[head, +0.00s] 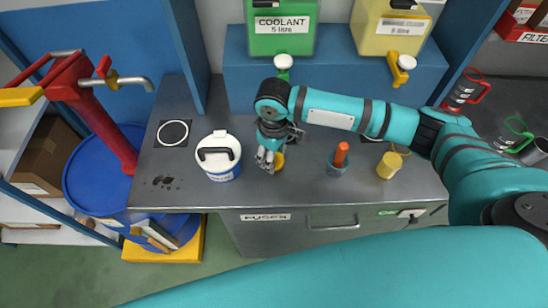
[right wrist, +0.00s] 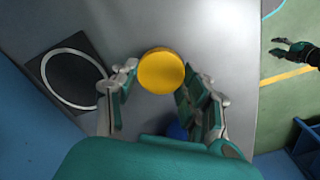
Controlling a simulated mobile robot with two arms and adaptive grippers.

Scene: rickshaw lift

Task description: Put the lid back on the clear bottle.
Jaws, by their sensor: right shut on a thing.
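My right gripper (head: 267,163) is low over the steel counter, to the right of the white tub. In the right wrist view its fingers (right wrist: 153,95) stand on both sides of a round yellow lid (right wrist: 161,71), shut on it. The lid shows partly beside the fingers in the head view (head: 279,161). I cannot tell whether anything is under the lid. I cannot make out a clear bottle for certain; the hand or lid may hide it. My left gripper (right wrist: 285,47) is at the right of the right wrist view, over the floor, fingers apart and empty.
A white tub (head: 220,157) with a black handle stands left of the gripper. Green (head: 281,30) and yellow (head: 390,29) containers with taps are behind.

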